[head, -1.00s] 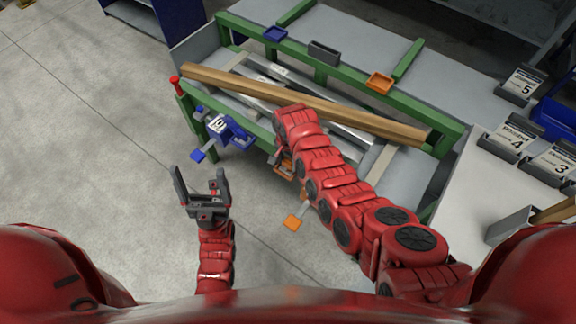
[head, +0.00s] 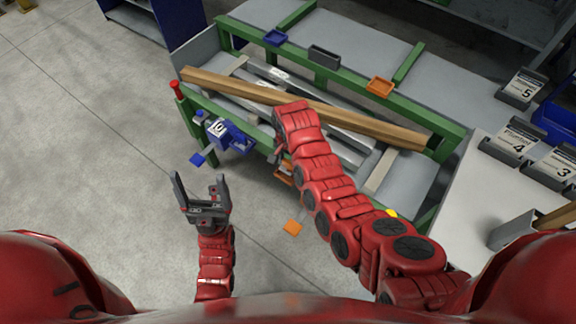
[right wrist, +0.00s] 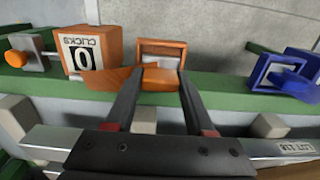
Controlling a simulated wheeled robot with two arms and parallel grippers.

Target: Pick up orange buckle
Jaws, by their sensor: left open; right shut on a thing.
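In the right wrist view an orange piece, which looks like the orange buckle (right wrist: 160,79), lies between the fingertips of my right gripper (right wrist: 160,84), which is shut on it. It is at the green rail, just in front of an open orange frame (right wrist: 175,45). Whether it touches the rail is unclear. In the head view my right arm hides most of this; an orange part (head: 283,178) shows beside the arm and an orange tab (head: 292,227) hangs below. My left gripper (head: 201,195) is open and empty over the floor.
An orange counter box (right wrist: 90,50) reading 0 stands beside the orange frame. A blue counter unit (head: 222,132) sits on the front rail. A long wooden beam (head: 345,112) lies over metal bars. Blue (head: 275,38), grey (head: 323,55) and orange (head: 380,87) trays line the back rail.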

